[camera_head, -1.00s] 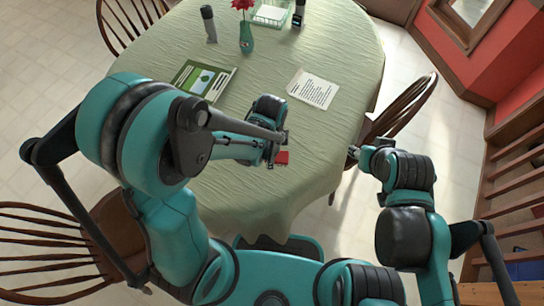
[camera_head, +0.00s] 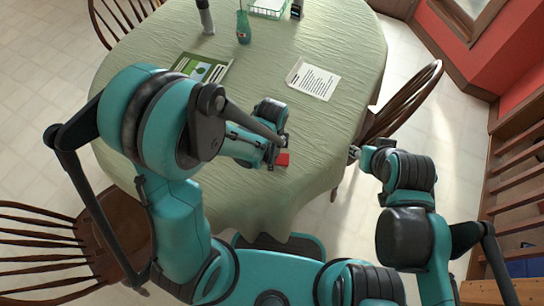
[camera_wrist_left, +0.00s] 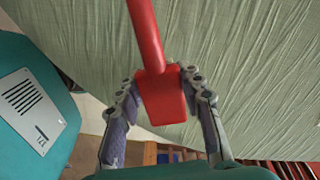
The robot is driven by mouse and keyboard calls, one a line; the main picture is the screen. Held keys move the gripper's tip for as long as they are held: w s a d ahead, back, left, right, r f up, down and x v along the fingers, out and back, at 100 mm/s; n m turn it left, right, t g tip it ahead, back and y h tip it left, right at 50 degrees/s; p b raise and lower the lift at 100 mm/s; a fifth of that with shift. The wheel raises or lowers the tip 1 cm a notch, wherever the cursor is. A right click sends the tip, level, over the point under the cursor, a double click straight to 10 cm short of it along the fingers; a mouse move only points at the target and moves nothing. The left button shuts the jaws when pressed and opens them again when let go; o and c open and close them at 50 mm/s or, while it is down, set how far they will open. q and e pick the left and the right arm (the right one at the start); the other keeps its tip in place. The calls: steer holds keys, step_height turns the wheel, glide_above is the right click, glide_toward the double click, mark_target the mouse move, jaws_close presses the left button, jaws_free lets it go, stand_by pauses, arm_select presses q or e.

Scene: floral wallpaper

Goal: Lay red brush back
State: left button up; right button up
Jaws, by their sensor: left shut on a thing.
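The red brush shows in the left wrist view as a red handle (camera_wrist_left: 147,33) running up the picture from a red block-shaped head (camera_wrist_left: 162,97). My left gripper (camera_wrist_left: 165,92) has its fingers on both sides of the head and is shut on it. In the head view, only a small red part of the brush (camera_head: 283,159) shows beside my left gripper (camera_head: 273,155), over the table's near part; the arm hides the rest. I cannot tell whether the brush touches the cloth. My right gripper (camera_head: 354,152) is right of the table edge, away from the brush, too small to read.
The round table (camera_head: 330,125) has a pale green cloth. A green booklet (camera_head: 202,68), a white printed sheet (camera_head: 313,79), a teal vase (camera_head: 243,28), a grey cylinder (camera_head: 206,17) and a wire basket (camera_head: 268,8) stand farther back. Wooden chairs (camera_head: 405,100) surround it.

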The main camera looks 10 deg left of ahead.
arm_select(q)
steer(key=shift+f+b, duration=0.6)
stand_by(0.3)
steer(key=o, duration=1.4)
steer(key=shift+r, duration=0.1)
step_height(320, 180, up, 12)
steer(key=shift+f, duration=0.1)
steer(key=s+a+r+n+t, duration=0.1)
steer(key=a+r+n+t, duration=0.1)
steer(key=n, duration=0.3)
steer(key=s+a+r+n+t, duration=0.1)
steer(key=a+r+n+t, duration=0.1)
steer(key=a+n, duration=0.3)
steer(key=s+a+r+n+t, duration=0.1)
steer(key=a+r+n+t, duration=0.2)
steer(key=n, duration=0.4)
steer(key=shift+s+a, duration=0.35)
steer(key=shift+a, duration=0.3)
